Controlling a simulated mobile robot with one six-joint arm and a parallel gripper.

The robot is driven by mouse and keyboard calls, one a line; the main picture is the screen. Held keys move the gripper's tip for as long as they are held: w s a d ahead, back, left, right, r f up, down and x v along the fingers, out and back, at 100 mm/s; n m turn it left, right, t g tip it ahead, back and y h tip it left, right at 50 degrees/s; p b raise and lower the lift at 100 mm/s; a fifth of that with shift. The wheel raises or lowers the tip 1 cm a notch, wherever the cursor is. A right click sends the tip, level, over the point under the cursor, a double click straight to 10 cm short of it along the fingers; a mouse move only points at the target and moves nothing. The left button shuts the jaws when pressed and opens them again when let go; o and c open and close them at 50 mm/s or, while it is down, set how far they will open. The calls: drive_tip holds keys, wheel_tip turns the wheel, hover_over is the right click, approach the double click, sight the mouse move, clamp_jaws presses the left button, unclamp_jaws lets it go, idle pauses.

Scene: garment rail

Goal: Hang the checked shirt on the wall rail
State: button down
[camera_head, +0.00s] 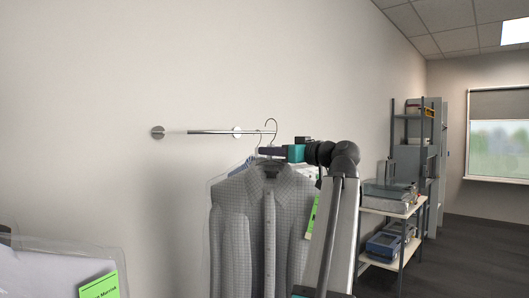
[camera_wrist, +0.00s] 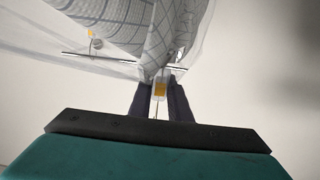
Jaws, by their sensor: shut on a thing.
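The grey checked shirt (camera_head: 238,226) hangs upright, in a clear cover, in the head view. Its hanger hook (camera_head: 272,124) stands above the collar, beside the right end of the metal wall rail (camera_head: 212,132). I cannot tell whether the hook is over the rail or in front of it. My gripper (camera_head: 268,151) comes from the right and is shut at the hanger's neck, just above the collar. In the wrist view my dark fingers (camera_wrist: 161,100) close around a small piece with a yellow patch, and the checked cloth (camera_wrist: 120,22) fills the top.
Another covered garment with a green tag (camera_head: 99,286) is at the lower left. A pale blue hanger edge (camera_head: 240,167) shows behind the shirt. A shelf table with boxes (camera_head: 388,205) and a tall rack (camera_head: 412,140) stand at the right. The wall left of the rail is bare.

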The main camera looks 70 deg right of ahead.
drive_tip(key=shift+w+a, duration=0.1)
drive_tip(key=shift+w, duration=0.15)
drive_tip(key=shift+w, duration=0.1)
drive_tip(key=p+x, duration=0.7)
drive_tip(key=x, duration=1.7)
idle(2.7)
drive_tip(key=shift+w, duration=0.1)
drive_tip(key=shift+w+r+b, duration=0.2)
drive_tip(key=shift+b, duration=0.35)
idle(0.4)
drive_tip(key=shift+b+x, duration=0.75)
drive_tip(key=shift+x, duration=0.9)
